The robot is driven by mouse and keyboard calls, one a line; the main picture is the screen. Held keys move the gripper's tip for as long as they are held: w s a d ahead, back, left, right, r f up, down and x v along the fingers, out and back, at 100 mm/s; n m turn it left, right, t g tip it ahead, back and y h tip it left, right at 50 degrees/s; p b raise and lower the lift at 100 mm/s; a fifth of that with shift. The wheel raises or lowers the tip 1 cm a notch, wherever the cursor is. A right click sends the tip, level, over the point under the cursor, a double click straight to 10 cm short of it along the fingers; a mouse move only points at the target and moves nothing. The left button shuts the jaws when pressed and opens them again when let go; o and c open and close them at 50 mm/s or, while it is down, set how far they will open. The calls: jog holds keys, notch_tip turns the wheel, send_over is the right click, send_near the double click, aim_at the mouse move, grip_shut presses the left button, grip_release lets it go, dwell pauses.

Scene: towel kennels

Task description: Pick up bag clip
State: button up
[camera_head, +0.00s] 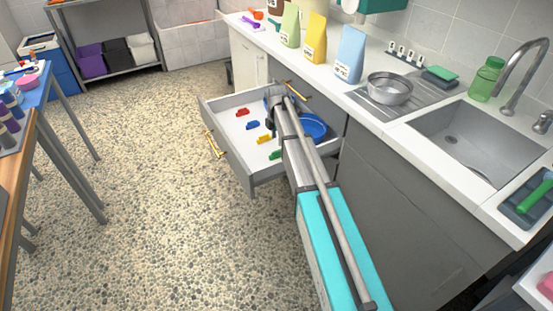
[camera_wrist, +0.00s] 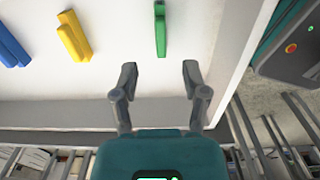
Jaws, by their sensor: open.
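Bag clips lie apart in the open drawer (camera_head: 228,113): a red clip (camera_head: 242,112), a blue clip (camera_head: 252,125), a yellow clip (camera_head: 264,139) and a green clip (camera_head: 276,155) partly hidden by my arm. The wrist view shows the green clip (camera_wrist: 160,28), the yellow clip (camera_wrist: 74,36) and the blue clip (camera_wrist: 12,42) on the white drawer floor. My gripper (camera_wrist: 158,72) is open and empty, its fingertips short of the green clip and roughly lined up with it. In the head view, my arm hides the gripper's fingers.
A blue round dish (camera_head: 313,127) sits in the drawer beside my arm. The counter above holds several bags, a metal bowl (camera_head: 390,88) and a sink (camera_head: 470,140). Drawer walls surround the clips. The speckled floor (camera_head: 150,170) left of the drawer is clear.

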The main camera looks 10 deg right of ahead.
aim_at(278, 151)
jog(key=shift+f+b, duration=0.7)
jog(key=shift+f, duration=0.3)
jog(key=shift+f, duration=0.1)
jog(key=shift+d+f+b, duration=0.2)
jog(key=shift+f+b, duration=2.3)
jog(key=shift+b, duration=0.1)
grip_shut()
